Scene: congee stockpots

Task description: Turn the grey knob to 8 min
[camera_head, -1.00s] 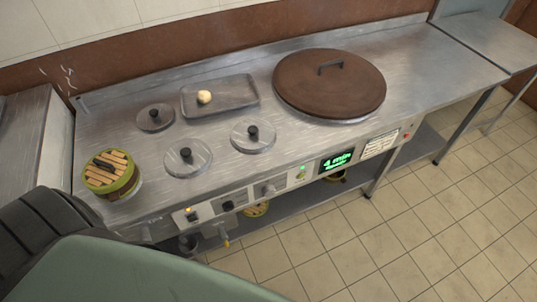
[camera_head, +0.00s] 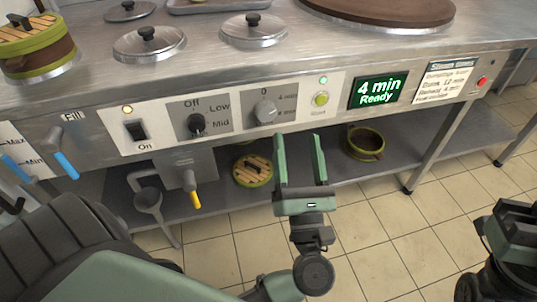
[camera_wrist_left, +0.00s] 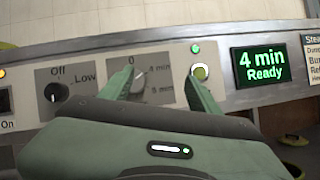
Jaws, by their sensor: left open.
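The grey knob (camera_head: 265,111) is on the front panel, with a 0 mark above it and two minute marks to its right. The upper mark reads 4 min; the lower one is too blurred to be sure of. The display (camera_head: 380,91) reads "4 min Ready". My left gripper (camera_head: 299,146) is open and empty, pointing at the panel, a little below and right of the knob in the head view. In the left wrist view the knob (camera_wrist_left: 139,81) shows between the fingertips, close to the left finger. I see no contact.
A black Off/Low/Mid knob (camera_head: 197,123) and a rocker switch (camera_head: 136,130) are left of the grey knob. A green button (camera_head: 321,99) is to its right. A yellow-tipped tap (camera_head: 192,185) hangs below. Steamer baskets (camera_head: 253,171) stand on the lower shelf.

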